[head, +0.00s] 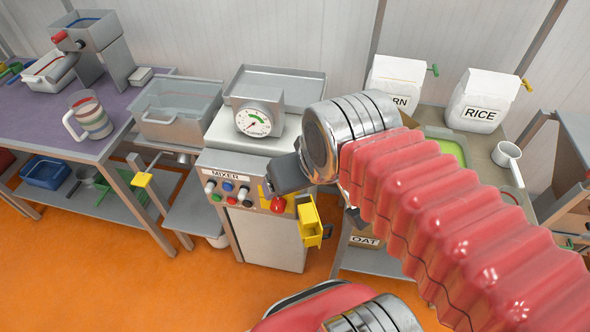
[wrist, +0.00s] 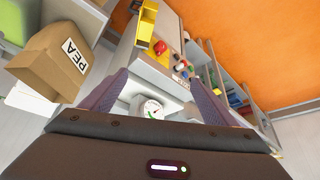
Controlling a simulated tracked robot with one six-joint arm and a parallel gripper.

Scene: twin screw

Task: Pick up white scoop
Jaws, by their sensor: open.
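A white scoop (head: 507,154), a round cup with a short handle, sits on the right-hand table near the RICE sack in the head view. I cannot make it out in the wrist view. My gripper (head: 287,174) is in front of the mixer, well to the left of the scoop and apart from it. In the wrist view my gripper (wrist: 156,75) has its two purple fingers spread wide. Nothing is held between them; the mixer and its dial show beyond.
The mixer (head: 255,165) carries a dial scale (head: 254,120) and a yellow holder (head: 309,222). White sacks, one marked RICE (head: 482,100), and a green tray (head: 447,147) are on the right table. A brown PEA box (wrist: 58,60) shows in the wrist view. Orange floor is clear.

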